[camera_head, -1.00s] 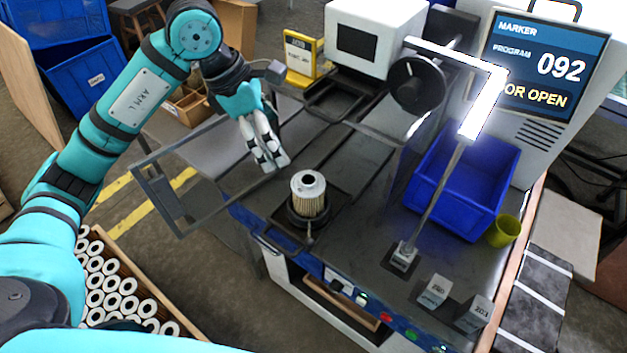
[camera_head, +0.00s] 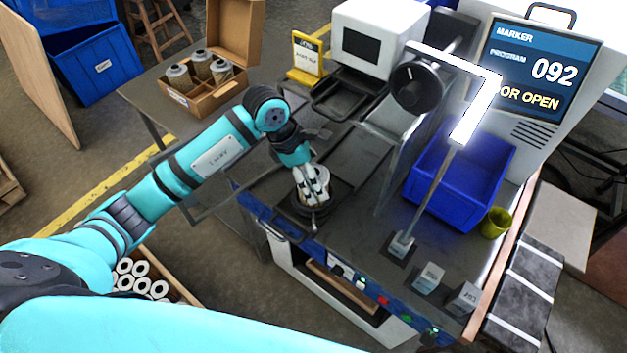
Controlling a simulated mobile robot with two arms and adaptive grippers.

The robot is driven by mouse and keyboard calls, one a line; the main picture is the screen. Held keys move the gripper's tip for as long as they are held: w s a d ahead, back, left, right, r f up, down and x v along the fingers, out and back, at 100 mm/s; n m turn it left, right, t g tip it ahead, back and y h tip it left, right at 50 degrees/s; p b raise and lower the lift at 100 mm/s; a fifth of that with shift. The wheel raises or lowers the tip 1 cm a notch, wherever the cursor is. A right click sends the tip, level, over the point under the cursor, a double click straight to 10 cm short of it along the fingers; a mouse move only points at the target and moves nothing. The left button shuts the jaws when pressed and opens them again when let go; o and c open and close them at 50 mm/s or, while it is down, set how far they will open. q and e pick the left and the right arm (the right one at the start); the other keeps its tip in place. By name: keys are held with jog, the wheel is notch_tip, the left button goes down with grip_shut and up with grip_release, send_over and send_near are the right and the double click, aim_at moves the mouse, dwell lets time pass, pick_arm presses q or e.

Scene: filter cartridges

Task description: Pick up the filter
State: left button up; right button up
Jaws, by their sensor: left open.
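The filter (camera_head: 323,174) is a pale pleated cylinder standing upright in a dark round holder (camera_head: 318,215) on the machine's bench. My left gripper (camera_head: 314,198) is at the filter, its white fingers reaching down over the near side and hiding much of it. The fingers are open; whether they touch the filter I cannot tell. My right gripper is not in view.
A blue bin (camera_head: 455,205) and a yellow-green cup (camera_head: 495,222) stand to the right. A lit lamp on a post (camera_head: 430,195) rises between them and the filter. A cardboard box (camera_head: 215,92) holds several filters at the back left. A marker screen (camera_head: 545,70) reads 092.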

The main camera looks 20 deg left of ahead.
pick_arm(q)
jog(key=shift+d+f, duration=0.25)
jog(key=shift+f, duration=0.25)
jog(key=c, duration=1.3)
